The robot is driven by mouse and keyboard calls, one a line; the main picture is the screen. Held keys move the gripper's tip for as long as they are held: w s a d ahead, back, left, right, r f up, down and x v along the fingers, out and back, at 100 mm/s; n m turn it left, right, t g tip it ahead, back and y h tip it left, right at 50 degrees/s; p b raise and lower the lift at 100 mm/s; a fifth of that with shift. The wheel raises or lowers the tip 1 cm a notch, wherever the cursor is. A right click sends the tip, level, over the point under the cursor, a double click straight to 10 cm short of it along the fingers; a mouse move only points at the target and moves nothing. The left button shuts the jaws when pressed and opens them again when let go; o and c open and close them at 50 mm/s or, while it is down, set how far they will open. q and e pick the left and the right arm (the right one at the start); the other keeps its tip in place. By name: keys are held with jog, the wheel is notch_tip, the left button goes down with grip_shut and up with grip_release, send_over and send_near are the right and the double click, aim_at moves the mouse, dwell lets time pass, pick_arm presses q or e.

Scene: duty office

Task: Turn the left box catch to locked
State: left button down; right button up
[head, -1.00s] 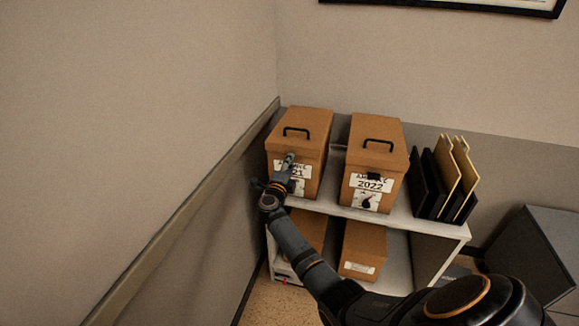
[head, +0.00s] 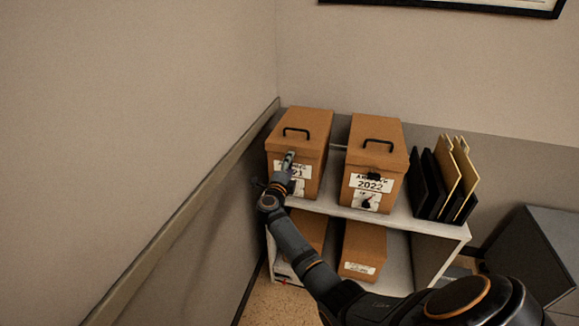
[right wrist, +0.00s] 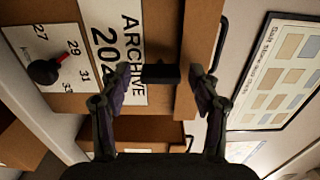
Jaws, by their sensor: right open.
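The left box (head: 314,124) is a brown archive box with a black top handle and a white label, standing on the shelf against the wall. My right gripper (head: 289,156) is at its front face and hides part of the label and the catch in the head view. In the right wrist view, which is turned sideways, the black catch (right wrist: 160,74) sits by the lid edge, beside the ARCHIVE label (right wrist: 112,45). The open fingers of my right gripper (right wrist: 161,80) stand on either side of the catch, with gaps visible. My left gripper is not in view.
The right box (head: 375,133), labelled 2022, stands beside it with its own black catch (head: 373,176). Folders (head: 447,178) stand farther right on the white shelf (head: 440,229). A dial with a red and black knob (right wrist: 43,72) is on the box front.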

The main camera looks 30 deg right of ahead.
jog(key=v, duration=1.2)
jog(key=s+a+f+n+t+y, duration=0.1)
jog(key=s+a+f+n+y, duration=0.15)
jog(key=f+n, duration=0.4)
jog(key=s+a+f+n+t+y, duration=0.15)
jog(key=f+n+y, duration=0.25)
jog(key=f, duration=0.6)
jog(key=s+a+f+n+t+y, duration=0.1)
jog(key=a+f+n+y, duration=0.2)
jog(key=f+n, duration=0.4)
jog(key=s+a+f+n+g+y, duration=0.2)
jog(key=s+f+n+g+y, duration=0.15)
jog(key=s+f, duration=0.75)
jog(key=s+d+f+n+g, duration=0.1)
jog(key=s+f+n+g, duration=0.1)
jog(key=s+f, duration=0.4)
jog(key=s+d+f+n+g, duration=0.1)
jog(key=s+f+n+g, duration=0.2)
jog(key=s, duration=1.3)
jog(key=s+d+f+n+g, duration=0.2)
jog(key=s+f+g, duration=0.3)
jog(key=s+f, duration=0.5)
jog(key=shift+s+p, duration=0.45)
jog(key=shift+s, duration=0.6)
jog(key=shift+f, duration=0.15)
